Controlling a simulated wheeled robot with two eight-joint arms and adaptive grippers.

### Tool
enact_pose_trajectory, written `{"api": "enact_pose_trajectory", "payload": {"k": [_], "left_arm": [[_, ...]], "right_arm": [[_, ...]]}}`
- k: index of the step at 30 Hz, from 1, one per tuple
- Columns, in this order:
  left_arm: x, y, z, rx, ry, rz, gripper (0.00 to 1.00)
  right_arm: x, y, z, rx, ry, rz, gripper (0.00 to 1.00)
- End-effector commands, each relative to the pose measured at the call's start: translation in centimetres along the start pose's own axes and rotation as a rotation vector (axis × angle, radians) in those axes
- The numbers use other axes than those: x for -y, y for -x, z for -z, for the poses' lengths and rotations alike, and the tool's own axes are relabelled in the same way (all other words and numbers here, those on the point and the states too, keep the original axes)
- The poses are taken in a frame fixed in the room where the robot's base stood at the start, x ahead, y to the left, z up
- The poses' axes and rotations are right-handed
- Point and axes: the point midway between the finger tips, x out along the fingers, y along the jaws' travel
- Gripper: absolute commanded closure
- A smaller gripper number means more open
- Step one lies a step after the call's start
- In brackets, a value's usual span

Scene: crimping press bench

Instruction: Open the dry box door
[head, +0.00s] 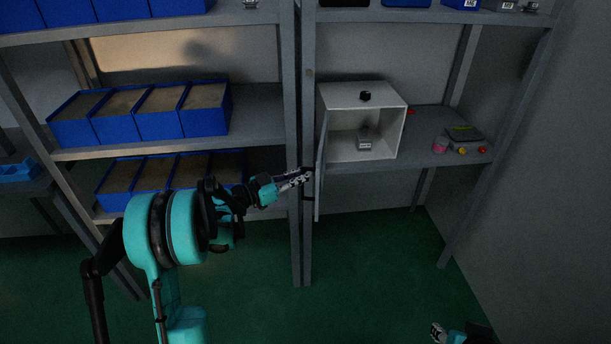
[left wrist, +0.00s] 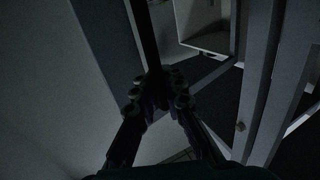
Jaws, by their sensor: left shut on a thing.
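The white dry box (head: 362,92) stands on the middle shelf of the right rack, its front open to view. Its door (head: 320,160) stands swung out at the left side of the box, seen almost edge-on. My left gripper (head: 306,177) is at the door's outer edge, shut on the dark door handle. In the left wrist view the fingers (left wrist: 162,88) close around a dark upright bar, the handle (left wrist: 144,35); the picture is dim. The box opening (left wrist: 205,35) shows beyond. A small part of my right gripper (head: 438,332) shows at the bottom right; its jaws are unclear.
Inside the box is a small grey labelled item (head: 365,140). Rack posts (head: 295,240) rise close to my left gripper. Blue bins (head: 205,125) fill the left rack.

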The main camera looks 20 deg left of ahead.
Motion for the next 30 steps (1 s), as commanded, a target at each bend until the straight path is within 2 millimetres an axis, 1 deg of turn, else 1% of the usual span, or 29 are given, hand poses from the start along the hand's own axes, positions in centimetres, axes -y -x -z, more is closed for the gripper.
{"api": "enact_pose_trajectory", "payload": {"k": [4,5,6,7,16,20,23,30], "left_arm": [[-0.3,0.1,-0.2,0.006,-0.002,-0.005,1.0],[-0.3,0.1,-0.2,0.006,-0.002,-0.005,0.86],[-0.3,0.1,-0.2,0.005,-0.002,-0.005,0.76],[-0.2,0.1,-0.2,0.005,-0.002,-0.005,0.68],[-0.1,0.1,-0.1,0.003,-0.001,-0.002,0.68],[-0.1,1.0,-0.1,0.002,-0.001,0.0,0.68],[0.0,2.7,-0.1,0.002,-0.001,0.002,0.68],[0.0,8.1,-0.1,0.003,-0.001,0.002,0.68]], "right_arm": [[0.0,0.0,0.0,0.0,0.0,0.0,0.6],[0.0,0.0,0.0,0.0,0.0,0.0,0.6],[0.0,0.0,0.0,0.0,0.0,0.0,0.6],[0.0,0.0,0.0,0.0,0.0,0.0,0.6],[0.0,0.0,0.0,0.0,0.0,0.0,0.6],[0.0,0.0,0.0,0.0,0.0,0.0,0.6],[0.0,0.0,0.0,0.0,0.0,0.0,0.6],[0.0,0.0,0.0,0.0,0.0,0.0,0.6]]}}
